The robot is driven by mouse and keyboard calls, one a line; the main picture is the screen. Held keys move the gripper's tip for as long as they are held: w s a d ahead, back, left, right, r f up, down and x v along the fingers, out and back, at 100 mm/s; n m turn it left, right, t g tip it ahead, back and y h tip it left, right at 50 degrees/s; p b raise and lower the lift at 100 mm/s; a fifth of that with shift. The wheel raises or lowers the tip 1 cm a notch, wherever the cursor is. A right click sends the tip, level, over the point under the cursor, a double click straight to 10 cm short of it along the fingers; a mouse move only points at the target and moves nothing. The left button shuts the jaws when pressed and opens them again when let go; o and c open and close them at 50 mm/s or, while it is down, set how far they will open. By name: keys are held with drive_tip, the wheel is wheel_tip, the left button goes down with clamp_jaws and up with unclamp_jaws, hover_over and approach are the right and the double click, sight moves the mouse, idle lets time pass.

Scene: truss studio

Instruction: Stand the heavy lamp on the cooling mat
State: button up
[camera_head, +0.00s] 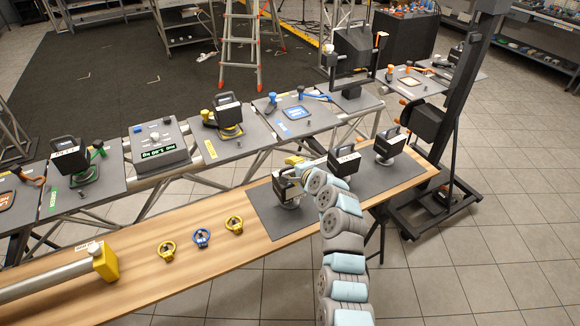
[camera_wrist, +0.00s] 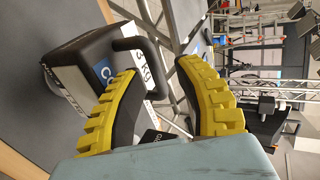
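Three black box-shaped lamps with top handles stand on a long dark grey mat (camera_head: 268,221) on the wooden bench: a near lamp (camera_head: 287,190), a middle lamp (camera_head: 345,163) and a far lamp (camera_head: 390,146). I cannot tell whether this is the cooling mat. My gripper (camera_head: 293,161) is at the top of the near lamp. In the wrist view my gripper (camera_wrist: 158,70) has its yellow fingers apart, with part of the handle (camera_wrist: 130,44) of a lamp (camera_wrist: 75,68) between them. In the head view my arm hides part of the near lamp.
Two yellow rings and a blue ring (camera_head: 202,238) lie on the bench, with a yellow-ended tube (camera_head: 105,262) at left. Behind is a row of grey panels with lamps, a button box (camera_head: 158,147) and levers. A black stand (camera_head: 450,130) rises at right.

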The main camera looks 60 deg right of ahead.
drive_tip(key=v, duration=0.9)
drive_tip(key=shift+s+p, duration=0.2)
drive_tip(key=shift+p, duration=0.25)
drive_tip(key=shift+w+r, duration=0.1)
